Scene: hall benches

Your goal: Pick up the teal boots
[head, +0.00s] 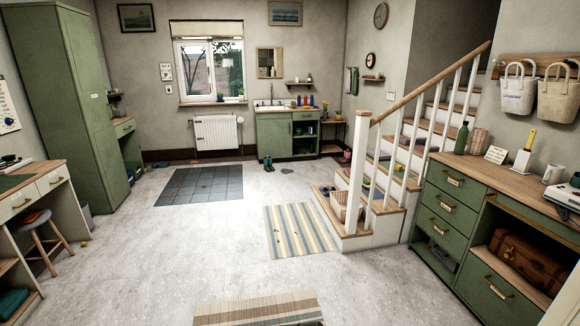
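A pair of small teal boots (268,163) stands upright on the floor at the far side of the room. They are just in front of the green sink cabinet (275,139), near its left side. They are small in the head view, so their details are hard to tell. Neither of my grippers shows in the head view.
A dark tiled mat (201,185), a striped rug (299,230) and a nearer striped rug (257,308) lie on the floor. Stairs (375,205) and a green drawer unit (450,205) stand right; a tall green cabinet (75,105) stands left. The middle floor is clear.

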